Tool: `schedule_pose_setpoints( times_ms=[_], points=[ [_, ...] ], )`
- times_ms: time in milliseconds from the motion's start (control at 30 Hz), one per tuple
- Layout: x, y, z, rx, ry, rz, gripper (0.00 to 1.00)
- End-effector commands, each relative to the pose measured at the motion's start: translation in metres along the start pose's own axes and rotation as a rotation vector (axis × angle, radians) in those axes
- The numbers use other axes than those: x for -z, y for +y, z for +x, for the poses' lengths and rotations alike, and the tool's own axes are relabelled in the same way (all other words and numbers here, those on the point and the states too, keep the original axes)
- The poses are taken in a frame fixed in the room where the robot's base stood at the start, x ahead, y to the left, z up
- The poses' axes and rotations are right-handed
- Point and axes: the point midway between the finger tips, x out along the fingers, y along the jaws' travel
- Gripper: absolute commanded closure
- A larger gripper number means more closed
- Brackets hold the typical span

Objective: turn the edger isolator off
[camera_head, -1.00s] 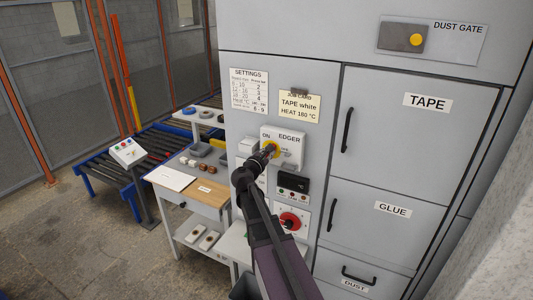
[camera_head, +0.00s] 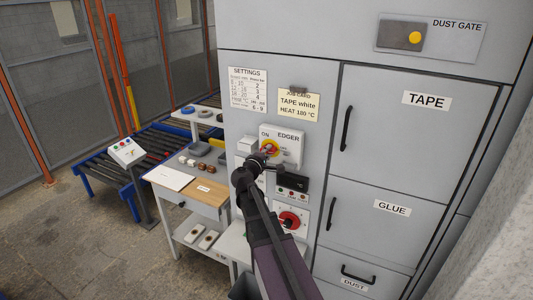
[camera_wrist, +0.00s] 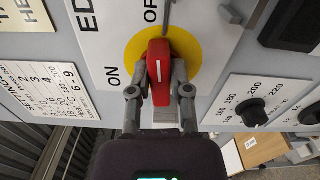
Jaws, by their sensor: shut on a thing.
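The edger isolator is a red handle (camera_wrist: 158,62) on a yellow disc (camera_wrist: 203,55), set on a white plate (camera_wrist: 96,48) marked ON and OFF. In the wrist view the handle stands vertical, with its upper end towards the partly hidden OFF mark and ON to its left. My gripper (camera_wrist: 160,78) has one finger on each side of the handle and is shut on it. In the head view the isolator (camera_head: 270,147) is on the cabinet front, and my gripper (camera_head: 267,157) partly covers its lower edge.
Below the isolator are a black display unit (camera_head: 293,183) and a red rotary switch (camera_head: 290,221). In the wrist view a black temperature knob (camera_wrist: 254,112) is close to the right finger. A bench (camera_head: 211,190) and roller conveyor (camera_head: 105,170) stand left of the cabinet.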

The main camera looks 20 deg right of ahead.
Motion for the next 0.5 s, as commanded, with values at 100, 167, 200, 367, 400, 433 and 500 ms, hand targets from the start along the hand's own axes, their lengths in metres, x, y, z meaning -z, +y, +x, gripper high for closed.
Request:
schedule_pose_setpoints(
  times_ms=[100,167,200,367,400,433,500],
  points=[
    [0.0004,0.0009,0.0023,-0.004,-0.001,0.062,1.00],
    [0.0004,0.0008,0.0023,-0.004,-0.001,0.088,1.00],
    [0.0004,0.0007,0.0023,-0.004,-0.001,0.102,1.00],
    [0.0004,0.0007,0.0024,-0.004,-0.001,0.137,1.00],
    [0.0004,0.0007,0.0025,-0.004,-0.001,0.141,1.00],
    [0.0004,0.0007,0.0025,-0.004,-0.001,0.143,1.00],
    [0.0005,0.0007,0.0025,-0.004,-0.001,0.145,1.00]
  ],
)
